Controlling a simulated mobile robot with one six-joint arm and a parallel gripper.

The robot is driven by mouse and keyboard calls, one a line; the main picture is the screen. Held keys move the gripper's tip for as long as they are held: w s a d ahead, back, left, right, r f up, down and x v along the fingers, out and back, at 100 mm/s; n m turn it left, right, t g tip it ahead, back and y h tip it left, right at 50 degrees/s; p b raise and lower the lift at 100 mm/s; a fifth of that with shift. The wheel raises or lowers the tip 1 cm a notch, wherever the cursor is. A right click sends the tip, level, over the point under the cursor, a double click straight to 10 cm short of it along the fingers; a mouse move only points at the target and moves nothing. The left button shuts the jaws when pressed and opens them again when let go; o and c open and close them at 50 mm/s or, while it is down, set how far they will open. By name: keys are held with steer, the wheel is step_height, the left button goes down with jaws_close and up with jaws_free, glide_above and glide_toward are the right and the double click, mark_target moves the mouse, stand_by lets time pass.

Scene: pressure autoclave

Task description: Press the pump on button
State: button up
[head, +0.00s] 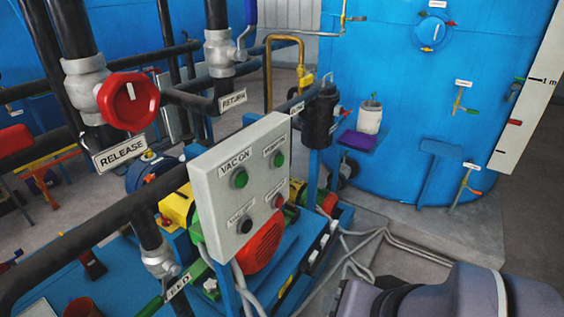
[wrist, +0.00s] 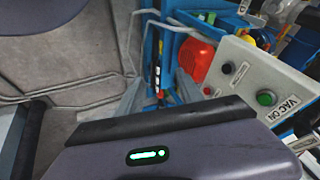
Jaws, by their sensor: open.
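A light grey control panel (head: 215,210) stands at the middle in the head view. Its upper right green button (head: 278,158) has a small label, blurred, that seems to read PUMP ON. The upper left green button (head: 239,179) is labelled VAC ON. A dark button (head: 244,224) and a red button (head: 278,201) sit below. In the wrist view the panel (wrist: 245,70) is on the right, with the VAC ON button (wrist: 267,97) visible and the upper right green button hidden. My gripper (wrist: 160,88) is open and empty, apart from the panel.
A black pipe (head: 75,240) and a red valve wheel (head: 128,101) stand left of the panel. A large blue tank (head: 400,110) is behind at the right. A blue frame with a red motor (head: 262,240) sits below the panel. Grey cables run across the floor.

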jaws_close()
stand_by(0.8)
stand_by(0.5)
